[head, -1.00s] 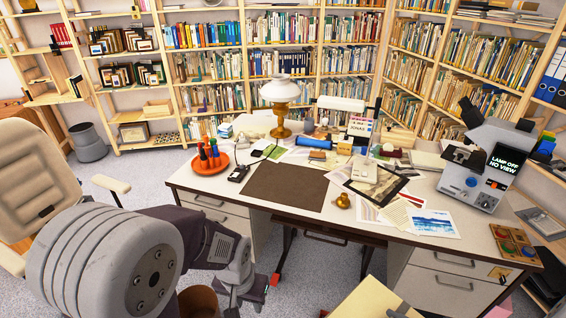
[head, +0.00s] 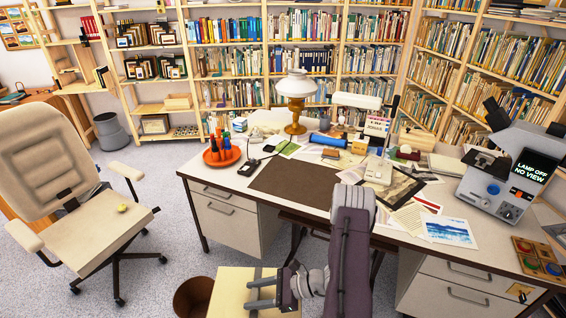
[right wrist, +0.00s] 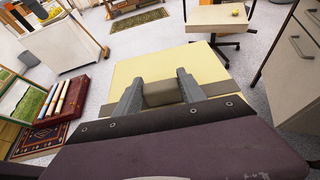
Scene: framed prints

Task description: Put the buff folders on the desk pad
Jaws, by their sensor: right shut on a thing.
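The buff folders (head: 232,292) show as a flat pale-yellow stack low in front of the desk, below desktop height. My right gripper (head: 262,293) is shut on them, its fingers pointing left in the head view. In the right wrist view the folders (right wrist: 150,68) spread out beyond the fingers, and a grey-brown band or block (right wrist: 161,93) sits between the fingertips. The dark brown desk pad (head: 292,184) lies bare on the desk's front part, above and beyond the folders; my right forearm stands beside its right corner. My left gripper is out of view.
A beige chair (head: 75,190) stands left. A brown bin (head: 193,297) is beside the folders.

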